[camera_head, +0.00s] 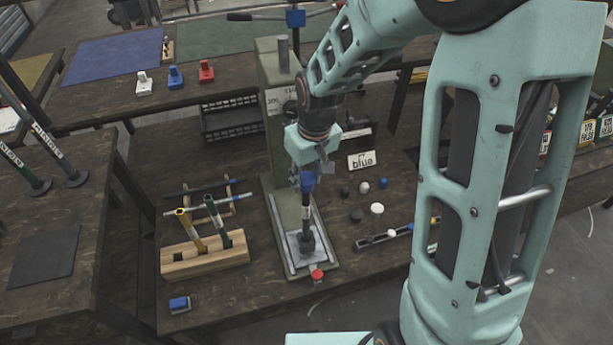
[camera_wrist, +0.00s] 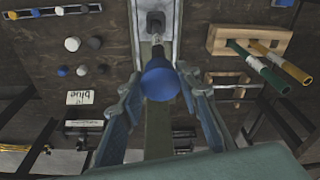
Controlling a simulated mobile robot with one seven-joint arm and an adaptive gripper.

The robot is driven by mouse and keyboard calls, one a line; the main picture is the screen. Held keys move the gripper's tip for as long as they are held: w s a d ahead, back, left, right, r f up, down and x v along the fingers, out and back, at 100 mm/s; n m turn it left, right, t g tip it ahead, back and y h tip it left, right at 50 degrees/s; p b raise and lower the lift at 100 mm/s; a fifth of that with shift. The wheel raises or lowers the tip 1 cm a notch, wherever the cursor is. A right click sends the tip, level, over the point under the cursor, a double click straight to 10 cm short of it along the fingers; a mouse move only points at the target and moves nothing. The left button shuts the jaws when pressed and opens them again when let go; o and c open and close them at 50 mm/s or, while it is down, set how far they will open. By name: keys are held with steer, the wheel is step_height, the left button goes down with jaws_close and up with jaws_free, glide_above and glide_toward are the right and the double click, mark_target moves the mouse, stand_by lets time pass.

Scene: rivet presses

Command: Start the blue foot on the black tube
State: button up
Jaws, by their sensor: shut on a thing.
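The blue foot (camera_head: 307,184) is held in my gripper (camera_head: 308,175), below the wrist over the press plate. In the wrist view the foot (camera_wrist: 159,80) sits between the two fingers of my gripper (camera_wrist: 160,88). The black tube (camera_head: 307,222) stands upright on the press plate, directly under the foot, with a wider black holder around its lower end. In the head view the foot lines up with the tube's top. I cannot tell whether they touch or whether the foot is around the tube end.
The green press column (camera_head: 272,75) rises close behind my gripper. A wooden rack (camera_head: 205,259) with yellow and green tubes stands left. Black and white caps, a blue cap (camera_head: 383,183) and a sign reading "blue" (camera_head: 361,160) are right. A red button (camera_head: 317,274) is at the front.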

mark_target(311, 185)
steer(key=shift+f, duration=0.4)
steer(key=o, duration=1)
steer(key=shift+r, duration=0.1)
steer(key=shift+r, duration=0.1)
steer(key=r, duration=0.4)
steer(key=s+r, duration=0.1)
steer(key=r, duration=0.2)
steer(key=d+r, duration=0.1)
steer(key=r, duration=0.3)
steer(key=shift+s+r, duration=0.3)
steer(key=shift+r, duration=0.05)
